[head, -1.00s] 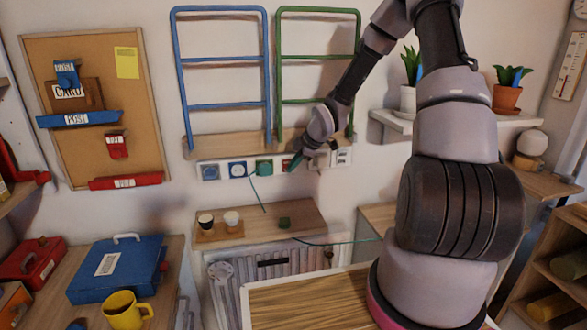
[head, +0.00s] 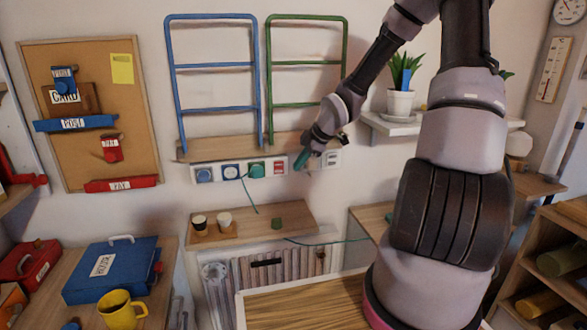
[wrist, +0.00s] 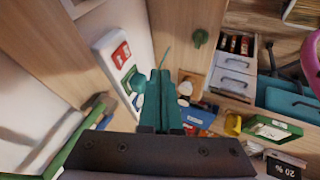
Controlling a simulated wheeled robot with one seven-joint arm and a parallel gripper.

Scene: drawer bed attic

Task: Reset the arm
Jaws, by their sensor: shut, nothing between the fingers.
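My gripper (head: 301,160) hangs in front of the right end of the wall socket strip (head: 240,171), apart from the green plug. In the wrist view its two teal fingers (wrist: 162,112) are together with nothing between them. A green plug (head: 256,170) sits at the strip's green socket, and a thin green cord hangs from it. The plug also shows in the wrist view (wrist: 137,82), just left of my fingers. My arm reaches in from the upper right, bent at the elbow.
A wooden shelf (head: 220,148) with blue and green racks is above the strip. A lower shelf (head: 252,226) holds two cups and a green block. A plant pot (head: 400,103) stands on a shelf close to my arm. A blue case (head: 112,270) and yellow mug (head: 121,309) are lower left.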

